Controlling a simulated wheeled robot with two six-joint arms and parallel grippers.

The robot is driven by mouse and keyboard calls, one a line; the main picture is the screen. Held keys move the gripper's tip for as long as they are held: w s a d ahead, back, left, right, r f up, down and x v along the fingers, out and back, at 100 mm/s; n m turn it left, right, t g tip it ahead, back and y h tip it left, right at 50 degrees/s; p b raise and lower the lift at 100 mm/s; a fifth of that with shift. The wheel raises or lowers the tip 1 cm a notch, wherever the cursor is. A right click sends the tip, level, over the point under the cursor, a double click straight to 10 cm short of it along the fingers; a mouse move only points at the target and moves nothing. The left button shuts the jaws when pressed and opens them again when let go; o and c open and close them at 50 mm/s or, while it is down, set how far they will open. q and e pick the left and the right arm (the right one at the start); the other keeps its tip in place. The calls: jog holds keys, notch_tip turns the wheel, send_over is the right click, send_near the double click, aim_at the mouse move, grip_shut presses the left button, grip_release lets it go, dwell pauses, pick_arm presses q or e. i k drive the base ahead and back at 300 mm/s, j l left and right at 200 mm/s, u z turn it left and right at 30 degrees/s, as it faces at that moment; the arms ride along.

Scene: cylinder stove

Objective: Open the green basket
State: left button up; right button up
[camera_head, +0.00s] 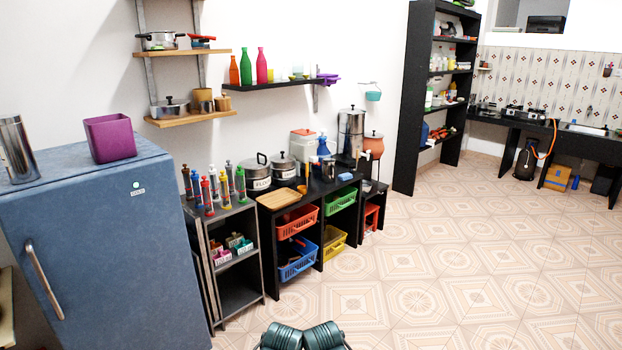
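The green basket (341,200) sits in the upper right compartment of the low black cabinet, below its top. Its slatted front faces the room and looks pushed in, roughly level with the cabinet front. It is small and far off, so I cannot see inside it. Neither of my grippers is in view; only dark teal parts of my own body show at the bottom edge, far from the basket.
An orange basket (297,222) is left of it, a blue basket (299,259) lower left and a yellow basket (333,242) below. A blue fridge (100,245) and grey rack (232,262) stand left. The tiled floor (440,270) is clear.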

aim_at(328, 197)
jog(key=i, duration=1.15)
jog(key=i+j+z, duration=0.1)
jog(key=i, duration=1.05)
jog(key=i+j+z, duration=0.15)
jog(key=i+z, duration=0.2)
jog(key=i, duration=0.3)
jog(key=i+j+z, duration=0.4)
jog(key=i, duration=0.2)
jog(key=i+j+z, duration=0.35)
jog(key=i+j, duration=0.15)
